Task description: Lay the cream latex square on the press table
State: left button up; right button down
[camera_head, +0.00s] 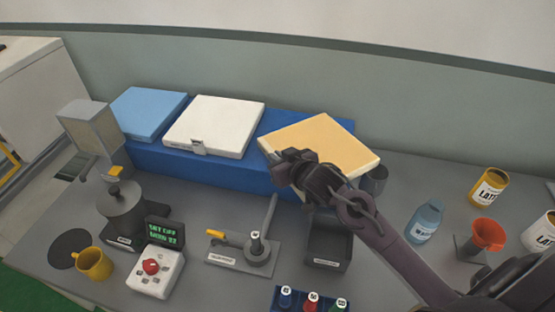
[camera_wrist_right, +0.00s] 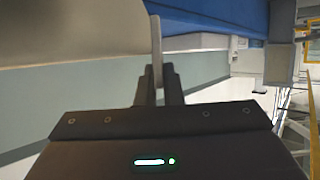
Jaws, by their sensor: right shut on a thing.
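A cream-yellow square (camera_head: 320,143) is at the right end of a long blue block, turned relative to the squares beside it and overhanging the block's front right. I cannot tell whether it rests on the block or is held just above it. My right gripper (camera_head: 290,168) is at its front left corner, shut on a thin grey tab (camera_wrist_right: 156,55) that shows between the fingers in the right wrist view. The gripper hides that corner. An off-white square (camera_head: 214,125) and a blue square (camera_head: 148,112) lie farther left. No surface is clearly marked as the press table. My left gripper is out of view.
The blue block (camera_head: 215,172) stands on a grey table. In front are a button box (camera_head: 150,284), a lever device (camera_head: 235,257), a dark tray (camera_head: 329,262) and a yellow mug (camera_head: 95,264). A bottle (camera_head: 424,222) and orange funnel (camera_head: 488,233) stand at right.

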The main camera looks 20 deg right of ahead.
jog(key=shift+s+f, duration=0.1)
jog(key=shift+s, duration=0.05)
jog(key=c, duration=1.6)
grip_release()
jog(key=shift+o, duration=0.2)
